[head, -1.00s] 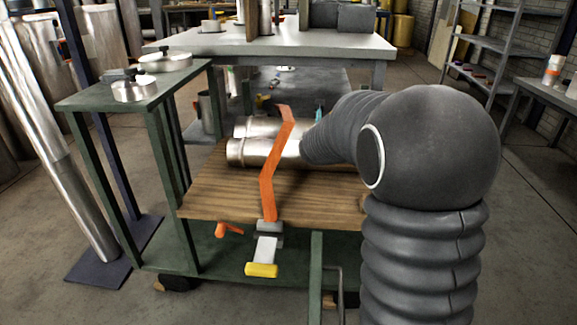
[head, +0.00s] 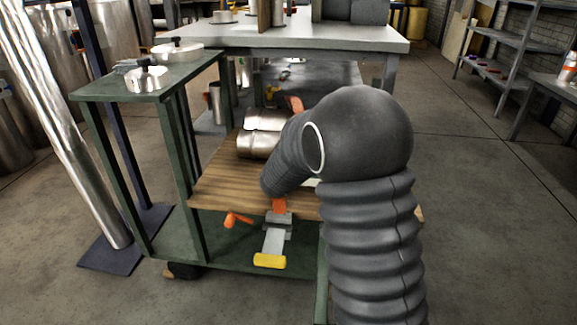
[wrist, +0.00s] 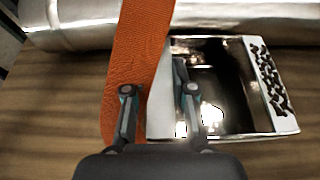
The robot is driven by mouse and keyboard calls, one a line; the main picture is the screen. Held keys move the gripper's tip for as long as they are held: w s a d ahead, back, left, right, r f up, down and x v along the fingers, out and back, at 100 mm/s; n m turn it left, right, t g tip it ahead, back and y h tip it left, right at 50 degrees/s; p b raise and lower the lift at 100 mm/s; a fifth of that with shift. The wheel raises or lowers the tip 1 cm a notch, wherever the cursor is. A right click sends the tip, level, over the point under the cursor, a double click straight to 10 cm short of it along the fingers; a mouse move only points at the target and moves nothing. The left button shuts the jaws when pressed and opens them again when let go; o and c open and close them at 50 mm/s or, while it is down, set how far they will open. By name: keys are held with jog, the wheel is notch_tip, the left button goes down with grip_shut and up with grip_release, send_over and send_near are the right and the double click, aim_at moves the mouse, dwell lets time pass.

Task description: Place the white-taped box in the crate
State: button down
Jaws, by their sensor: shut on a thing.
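In the wrist view, a shallow open box (wrist: 285,125) with white edges, a shiny dark inside and a strip of small dark pieces along its right side rests on the wooden board. My gripper (wrist: 157,95) straddles its white left side. The right finger is inside the box and the left finger is over an orange strap (wrist: 145,45). The fingers are shut on that side, though the exact contact is hard to see. In the head view my arm hides the gripper and most of the box. I cannot make out a crate in either view.
Metal pipes (head: 258,145) lie on the wooden board (head: 225,190) just behind the box, with the strap over them. A green stand (head: 150,85) with metal lids is at left. A grey bench (head: 300,35) stands behind.

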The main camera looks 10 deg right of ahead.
jog(key=shift+f, duration=0.35)
jog(key=shift+f, duration=0.2)
jog(key=c, duration=1)
grip_release()
jog(key=shift+o, duration=0.2)
